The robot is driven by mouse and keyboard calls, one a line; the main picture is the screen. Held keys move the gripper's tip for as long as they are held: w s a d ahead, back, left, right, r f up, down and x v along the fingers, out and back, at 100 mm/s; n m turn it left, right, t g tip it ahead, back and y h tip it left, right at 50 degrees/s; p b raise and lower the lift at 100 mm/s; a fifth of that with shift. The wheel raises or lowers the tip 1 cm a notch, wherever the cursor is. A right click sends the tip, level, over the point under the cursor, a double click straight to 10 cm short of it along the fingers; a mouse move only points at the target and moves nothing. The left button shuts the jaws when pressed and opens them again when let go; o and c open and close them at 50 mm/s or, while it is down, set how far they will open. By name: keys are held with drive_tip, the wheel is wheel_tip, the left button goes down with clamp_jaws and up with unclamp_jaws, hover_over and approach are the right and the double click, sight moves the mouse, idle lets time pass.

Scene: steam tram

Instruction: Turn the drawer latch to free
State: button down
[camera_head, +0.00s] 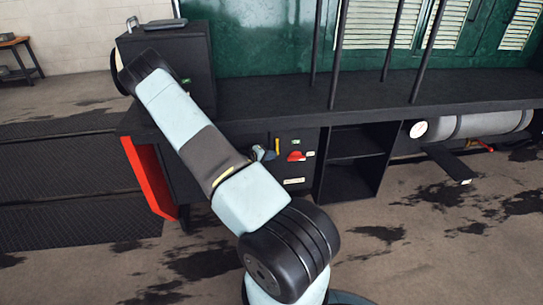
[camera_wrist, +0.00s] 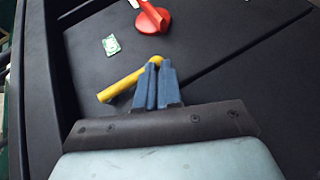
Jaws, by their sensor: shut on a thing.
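The yellow latch lever (camera_wrist: 121,87) is on the dark drawer front (camera_wrist: 215,85) in the wrist view. My gripper (camera_wrist: 155,68) is shut on the lever's rounded end, with its blue fingers close together. The lever lies slanted in that view, its free end down to the left. In the head view the yellow lever (camera_head: 277,147) shows upright on the dark front, just right of my gripper (camera_head: 263,153). My arm hides part of the front there. A red knob (camera_wrist: 152,17) sits beyond the fingertips, apart from them; it also shows in the head view (camera_head: 296,156).
A green-and-white label (camera_wrist: 111,45) is beside the lever. Open shelves (camera_head: 350,165) stand right of the drawer front, under a long dark bench (camera_head: 290,96) with upright posts. A red panel (camera_head: 150,178) is at left. Stained floor (camera_head: 415,245) lies open in front.

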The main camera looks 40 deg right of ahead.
drive_tip(key=shift+s+d+r, duration=0.15)
drive_tip(key=shift+s+d, duration=0.05)
drive_tip(key=shift+d, duration=0.3)
drive_tip(key=f+v, duration=0.1)
drive_tip(key=v, duration=1.3)
drive_tip(key=shift+w+a+f, duration=0.15)
drive_tip(key=shift+w+a, duration=0.2)
drive_tip(key=shift+a, duration=0.3)
